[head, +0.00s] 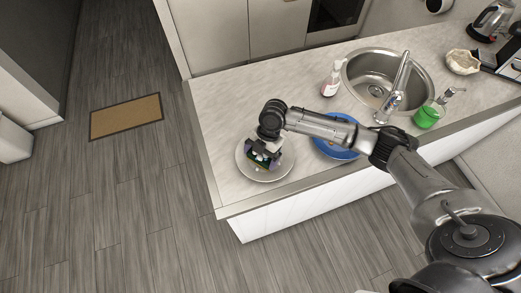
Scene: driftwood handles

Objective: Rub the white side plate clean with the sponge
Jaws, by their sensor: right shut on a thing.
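The white side plate (247,171) lies near the left end of the counter. My right gripper (264,156) is over the plate, pointing down, and shut on the sponge (262,160). The sponge looks dark with small patches of green and purple, and is mostly hidden by the gripper. It is at the plate's middle; I cannot tell for sure whether it touches the surface. My left gripper is not in view.
A blue plate (325,148) lies to the right, partly under my right arm. A soap bottle (332,79), a sink (367,75) with a tap (398,82) and a green dispenser (428,114) stand farther right. The counter (222,112) behind the plate is clear.

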